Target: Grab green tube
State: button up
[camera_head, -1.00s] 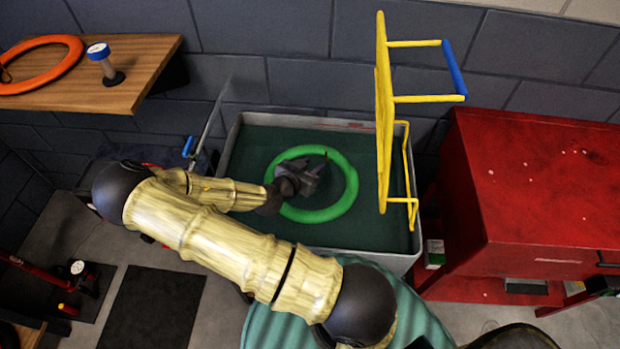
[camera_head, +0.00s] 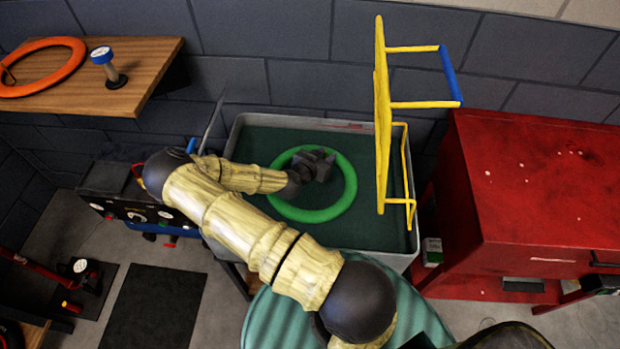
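The green tube (camera_head: 338,205) is a bright green ring in the grey-rimmed tub (camera_head: 408,225) with a dark green inside. My gripper (camera_head: 325,160) is dark grey and is over the upper part of the ring as seen in the picture. My gripper and wrist cover part of the ring's left and upper side. I cannot tell whether the fingers are open or shut, or whether they touch the tube.
A yellow rack with a blue bar (camera_head: 383,110) stands at the tub's right side. A red cabinet (camera_head: 545,190) is to the right. A block wall is behind.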

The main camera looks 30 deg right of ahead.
jog(key=x, duration=0.2)
jog(key=shift+w+d+f, duration=0.15)
jog(key=shift+w+d, duration=0.05)
jog(key=shift+d, duration=0.1)
jog(key=shift+w+a, duration=0.1)
jog(key=c, duration=0.7)
